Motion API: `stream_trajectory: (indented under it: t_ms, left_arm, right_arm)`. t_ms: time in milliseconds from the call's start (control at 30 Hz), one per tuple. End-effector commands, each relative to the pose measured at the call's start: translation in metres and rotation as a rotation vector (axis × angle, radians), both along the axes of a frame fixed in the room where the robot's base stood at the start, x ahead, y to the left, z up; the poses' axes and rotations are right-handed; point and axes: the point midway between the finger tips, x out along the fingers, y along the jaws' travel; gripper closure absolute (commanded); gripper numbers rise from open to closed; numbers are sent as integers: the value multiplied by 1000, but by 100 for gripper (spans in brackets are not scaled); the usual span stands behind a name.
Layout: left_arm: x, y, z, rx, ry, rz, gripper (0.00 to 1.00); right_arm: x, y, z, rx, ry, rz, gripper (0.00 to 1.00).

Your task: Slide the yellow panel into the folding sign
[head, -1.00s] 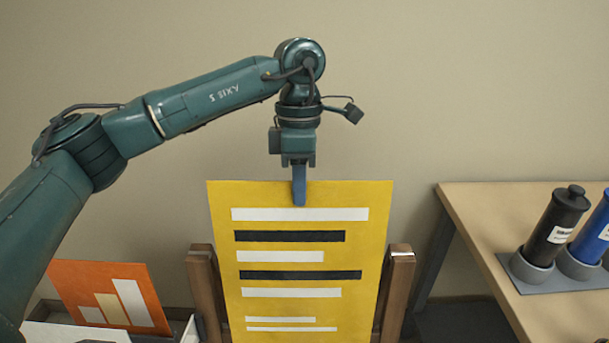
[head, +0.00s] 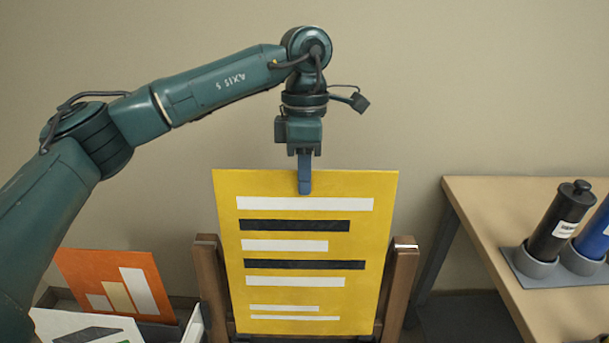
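The yellow panel (head: 305,256) hangs upright in the head view, with white and black bars printed on its face. My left gripper (head: 304,188) is shut on the middle of its top edge, one blue finger showing in front. The folding sign (head: 208,290) stands below, with a wooden post on each side of the panel. The panel's lower part lies between the posts, and its bottom edge shows just above the bottom of the picture. Whether it touches the posts or sits in a slot I cannot tell. My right gripper is not in view.
At lower left a bin (head: 194,326) holds an orange panel (head: 118,285) and a white panel (head: 88,328). At right a wooden table (head: 480,215) carries a black bottle (head: 560,222) and a blue bottle (head: 597,235) in a grey holder. The wall behind is bare.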

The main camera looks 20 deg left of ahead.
Motion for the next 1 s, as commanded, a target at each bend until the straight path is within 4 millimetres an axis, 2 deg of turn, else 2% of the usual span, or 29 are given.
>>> stream_trajectory:
  t_ms: [1000]
  left_arm:
    - [-2,0,-7,-1,0,0,100]
  right_arm:
    - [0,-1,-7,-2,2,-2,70]
